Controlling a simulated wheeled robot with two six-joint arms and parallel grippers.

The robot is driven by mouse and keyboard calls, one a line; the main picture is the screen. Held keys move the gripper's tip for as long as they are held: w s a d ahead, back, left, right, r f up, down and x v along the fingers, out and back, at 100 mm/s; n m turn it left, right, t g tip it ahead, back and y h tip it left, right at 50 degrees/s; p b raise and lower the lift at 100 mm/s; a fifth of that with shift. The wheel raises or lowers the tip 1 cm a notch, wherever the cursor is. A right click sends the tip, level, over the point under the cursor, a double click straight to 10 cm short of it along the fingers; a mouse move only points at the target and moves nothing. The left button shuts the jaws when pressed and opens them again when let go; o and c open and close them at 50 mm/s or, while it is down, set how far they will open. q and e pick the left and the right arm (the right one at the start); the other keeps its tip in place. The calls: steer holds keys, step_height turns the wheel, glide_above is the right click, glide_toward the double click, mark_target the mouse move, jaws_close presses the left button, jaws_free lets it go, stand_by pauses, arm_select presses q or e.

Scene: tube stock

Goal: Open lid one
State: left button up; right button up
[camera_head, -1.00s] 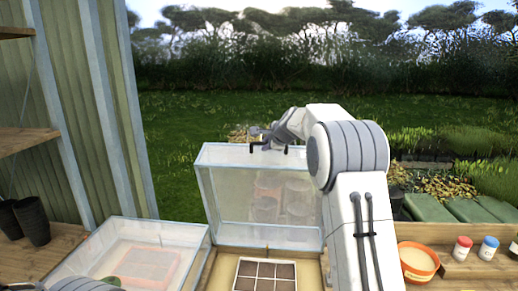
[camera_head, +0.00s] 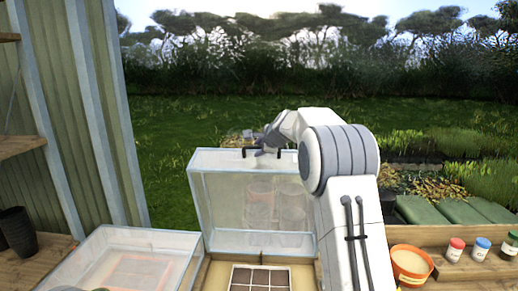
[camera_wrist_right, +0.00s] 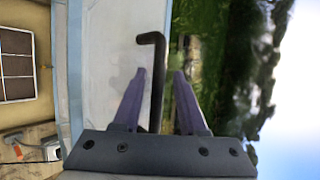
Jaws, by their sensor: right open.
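A clear lid (camera_head: 222,190) with a pale frame stands upright at the back of a wooden box (camera_head: 215,277). A black handle (camera_head: 250,152) is on the lid's top edge; it also shows in the right wrist view (camera_wrist_right: 157,75). My right gripper (camera_head: 262,144) is at the handle, its arm reaching in from the right. In the right wrist view its two fingers (camera_wrist_right: 155,92) are apart, with the handle bar between them and a gap on the right side. A second clear lid (camera_head: 140,250) lies nearly flat at the left. My left gripper does not show.
A gridded seed tray (camera_head: 262,278) lies in the open box. An orange pot (camera_head: 410,264) and small capped jars (camera_head: 454,250) stand on the bench at the right. Dark pots (camera_head: 17,230) stand at the far left. Grass lies behind the bench.

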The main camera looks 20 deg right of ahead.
steer(key=shift+s, duration=0.4)
steer(key=b+v, duration=0.3)
steer(key=v, duration=0.6)
steer(key=shift+s+r+b, duration=0.25)
steer(key=shift+r+b, duration=0.15)
steer(key=s+a+f+n+g+y+b, duration=0.1)
steer(key=s+a+f+n+g, duration=0.1)
steer(key=s+a+f+n, duration=0.55)
steer(key=s+a+f+n+g+y+b, duration=0.15)
steer(key=s+a+f, duration=0.25)
steer(key=a, duration=0.7)
steer(key=s+a+f+n+g+y, duration=0.1)
steer(key=s+a+f+n+g, duration=0.2)
steer(key=s+a+f+n, duration=0.45)
steer(key=s+a+f+n+g, duration=0.1)
steer(key=s+f+n, duration=0.3)
steer(key=s, duration=0.4)
steer(key=s+a+f+n+g+h+b, duration=0.1)
steer(key=s+f+n, duration=0.3)
steer(key=s, duration=0.4)
steer(key=s+a+f+n+g+h+b, duration=0.1)
steer(key=s+f+n+g, duration=0.2)
steer(key=s, duration=0.5)
steer(key=shift+f+n, duration=0.45)
steer(key=shift+f, duration=0.1)
